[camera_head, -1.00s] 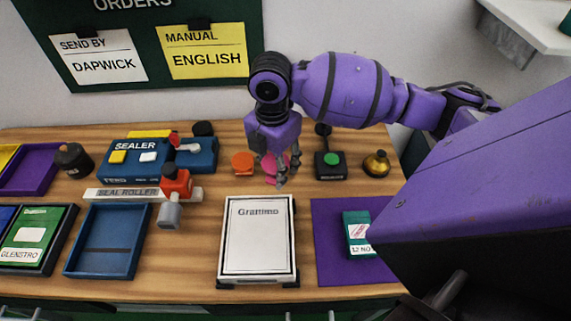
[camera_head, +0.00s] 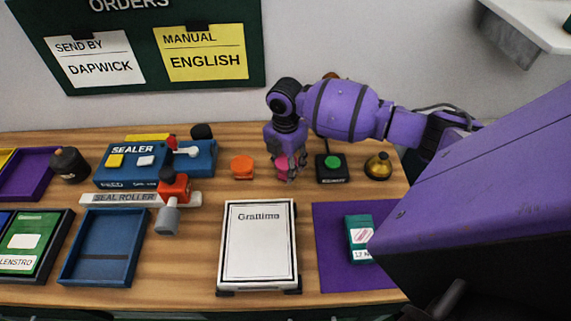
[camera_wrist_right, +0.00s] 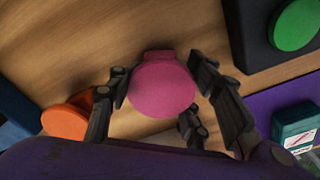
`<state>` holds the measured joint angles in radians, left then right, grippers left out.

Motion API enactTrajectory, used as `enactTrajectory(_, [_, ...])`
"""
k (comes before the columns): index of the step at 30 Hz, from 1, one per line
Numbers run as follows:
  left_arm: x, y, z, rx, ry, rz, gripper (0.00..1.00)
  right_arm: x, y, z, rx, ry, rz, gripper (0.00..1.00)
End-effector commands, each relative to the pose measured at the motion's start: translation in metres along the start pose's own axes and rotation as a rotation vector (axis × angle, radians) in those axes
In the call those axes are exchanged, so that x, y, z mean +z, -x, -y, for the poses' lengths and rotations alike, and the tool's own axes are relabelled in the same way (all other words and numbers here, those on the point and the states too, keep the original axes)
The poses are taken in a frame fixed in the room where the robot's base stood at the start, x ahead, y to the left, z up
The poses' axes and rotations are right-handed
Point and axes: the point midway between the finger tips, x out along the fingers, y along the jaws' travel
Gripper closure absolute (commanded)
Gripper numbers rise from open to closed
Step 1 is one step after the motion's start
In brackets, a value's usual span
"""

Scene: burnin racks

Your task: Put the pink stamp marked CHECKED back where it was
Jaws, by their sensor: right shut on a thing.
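The pink stamp (camera_head: 281,164) is at the back of the wooden table, between the orange stamp (camera_head: 242,167) and the black device with a green button (camera_head: 332,167). My right gripper (camera_head: 288,172) reaches down over it and is shut on it. In the right wrist view the round pink top of the stamp (camera_wrist_right: 162,90) sits between the dark fingers of my right gripper (camera_wrist_right: 165,100). No CHECKED mark can be read. I cannot tell whether the stamp's base touches the table. My left gripper is not in view.
The orange stamp (camera_wrist_right: 66,120) and the green button (camera_wrist_right: 296,24) are close on either side. A white-topped pad (camera_head: 258,245) lies in front, with a purple mat (camera_head: 335,275) to its right. A brass bell (camera_head: 378,166) stands right. The sealer (camera_head: 120,175) is left.

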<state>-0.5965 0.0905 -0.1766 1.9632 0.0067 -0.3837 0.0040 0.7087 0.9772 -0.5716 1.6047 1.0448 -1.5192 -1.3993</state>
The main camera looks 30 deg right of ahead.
Motion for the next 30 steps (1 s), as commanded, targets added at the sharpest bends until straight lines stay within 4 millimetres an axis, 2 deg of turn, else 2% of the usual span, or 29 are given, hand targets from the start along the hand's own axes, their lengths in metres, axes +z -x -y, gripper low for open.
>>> enactTrajectory(11, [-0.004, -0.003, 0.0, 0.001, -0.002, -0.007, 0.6, 0.0, -0.004, -0.001, 0.002, 0.0, 0.001, 0.74])
enactTrajectory(12, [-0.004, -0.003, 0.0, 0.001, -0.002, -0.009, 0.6, 0.0, -0.003, -0.001, 0.002, 0.0, 0.002, 0.52])
enactTrajectory(16, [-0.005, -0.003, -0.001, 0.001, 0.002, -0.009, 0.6, 0.0, -0.003, -0.001, 0.002, 0.0, 0.001, 0.36])
enactTrajectory(26, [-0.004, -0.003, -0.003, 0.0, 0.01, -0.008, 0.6, 0.0, -0.001, -0.001, 0.003, 0.0, 0.001, 0.36])
enactTrajectory(30, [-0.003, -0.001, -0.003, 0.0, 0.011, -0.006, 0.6, 0.0, 0.013, -0.002, 0.007, 0.001, 0.002, 0.36])
